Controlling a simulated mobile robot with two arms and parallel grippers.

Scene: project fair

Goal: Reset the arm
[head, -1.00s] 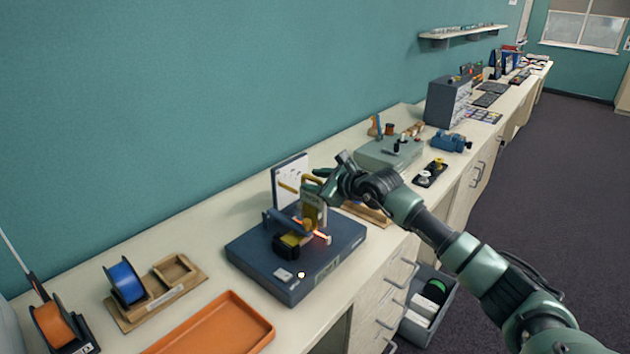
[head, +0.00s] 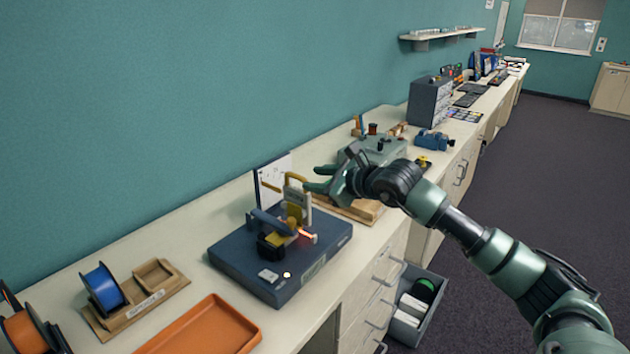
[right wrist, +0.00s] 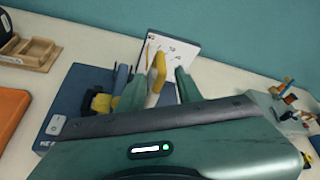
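My right gripper (head: 316,179) hangs over the counter, just right of a small device. In the right wrist view its two green fingers (right wrist: 158,92) are spread apart, with the device's yellow handle (right wrist: 158,68) showing in the gap beyond them. In the head view the fingertips are apart from the yellow handle (head: 292,178), and the gripper is empty. The device stands on a dark blue base (head: 240,262) with a glowing orange strip, a small light and a switch. A white panel (head: 275,177) stands behind it. My left gripper is not in view.
An orange tray (head: 205,327) and a wooden holder (head: 150,297) with a blue spool (head: 103,287) lie to the left. An open drawer (head: 418,310) sticks out below the counter. A wooden tray (head: 362,212) and a grey-green case (head: 385,148) are behind my gripper.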

